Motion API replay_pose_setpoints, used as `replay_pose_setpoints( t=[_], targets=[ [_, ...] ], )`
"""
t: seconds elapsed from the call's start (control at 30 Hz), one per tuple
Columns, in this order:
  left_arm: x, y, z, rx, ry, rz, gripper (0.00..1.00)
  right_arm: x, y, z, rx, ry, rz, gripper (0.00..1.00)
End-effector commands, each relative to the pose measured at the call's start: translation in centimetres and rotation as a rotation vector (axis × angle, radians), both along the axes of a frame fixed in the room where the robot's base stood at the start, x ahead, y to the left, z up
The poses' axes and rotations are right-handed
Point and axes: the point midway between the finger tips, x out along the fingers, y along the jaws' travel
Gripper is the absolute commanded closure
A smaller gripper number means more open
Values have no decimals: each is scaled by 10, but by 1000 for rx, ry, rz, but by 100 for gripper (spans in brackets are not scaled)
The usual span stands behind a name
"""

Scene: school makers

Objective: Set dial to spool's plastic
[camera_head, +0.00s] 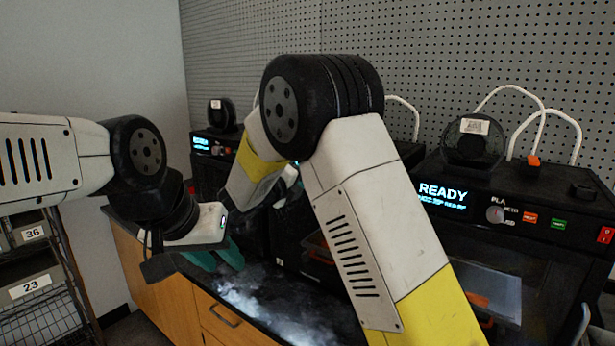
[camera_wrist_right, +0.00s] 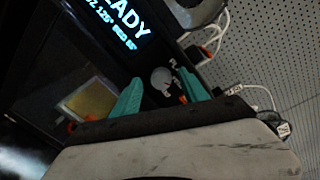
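The right printer's dial (camera_head: 495,214) is a pale round knob among plastic names, with PLA above it. A dark spool (camera_head: 473,150) with a small pale label, too small to read, stands on that printer. My right gripper (camera_head: 284,188) is partly hidden by my own arm, at the middle printer. In the right wrist view its teal fingers are apart, with a pale dial (camera_wrist_right: 160,80) beyond and between them; I cannot tell whether they touch it. A spool edge (camera_wrist_right: 196,12) shows above. My left gripper (camera_head: 218,256) has its teal fingers apart, empty, low over the dark counter.
The left printer (camera_head: 203,145) carries another labelled spool (camera_head: 220,112). The right printer's lit READY screen (camera_head: 442,193) and coloured buttons (camera_head: 530,217) sit beside its dial. White tubes (camera_head: 540,110) arch above it. A shelf with numbered bins (camera_head: 30,288) stands at the far left.

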Motion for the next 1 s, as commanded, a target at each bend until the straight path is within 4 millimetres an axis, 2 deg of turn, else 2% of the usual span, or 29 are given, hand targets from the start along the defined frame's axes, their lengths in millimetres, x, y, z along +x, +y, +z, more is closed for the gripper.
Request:
replay_pose_setpoints(
  t=[0.33, 0.7, 1.0],
  targets=[
    [0, 0, 0, 0, 0, 0, 64, -5, 3, 1, 0, -1, 0, 49],
    [0, 0, 0, 0, 0, 0, 64, -53, 37, 3, 1, -1, 1, 49],
    [0, 0, 0, 0, 0, 0, 64, -65, 44, 4, 0, 0, -1, 49]
  ],
)
